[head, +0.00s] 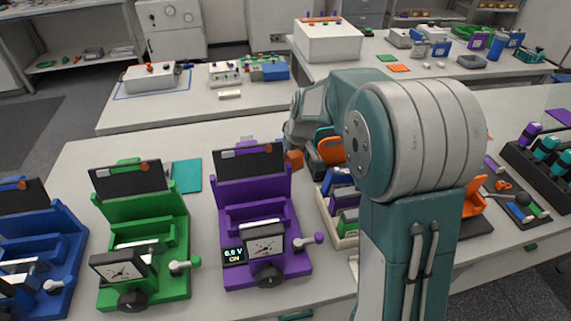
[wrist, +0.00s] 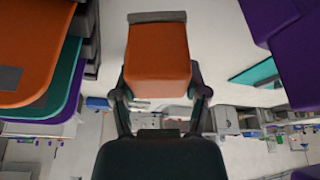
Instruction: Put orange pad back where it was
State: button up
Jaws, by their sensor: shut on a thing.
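My gripper (wrist: 160,92) is shut on an orange block-like thing in the wrist view, which I take to be the orange pad (wrist: 158,62). A grey strip (wrist: 157,17) lies along its far edge. A finger grips it from each side, and it appears held up above the bench. In the head view a small part of the orange pad (head: 295,159) shows just right of the purple cycler (head: 262,215). My own arm hides most of the gripper there. A green cycler (head: 140,240) and a blue cycler (head: 40,250) stand further left.
A teal mat (head: 186,176) lies on the bench between the green and purple cyclers. A tray (head: 329,212) with blue and green items stands right of the purple cycler, partly behind my arm. Orange, teal and purple rounded edges (wrist: 35,50) are close at left in the wrist view.

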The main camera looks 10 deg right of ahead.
aim_at(286, 164)
jog(key=w+f, duration=0.3)
jog(key=shift+a+f, duration=0.1)
jog(key=shift+f, duration=0.2)
jog(key=shift+w+f, duration=0.15)
jog(key=shift+f, duration=1.5)
jog(key=shift+f, duration=0.1)
jog(key=o, duration=1.3)
jog(key=v, duration=1.2)
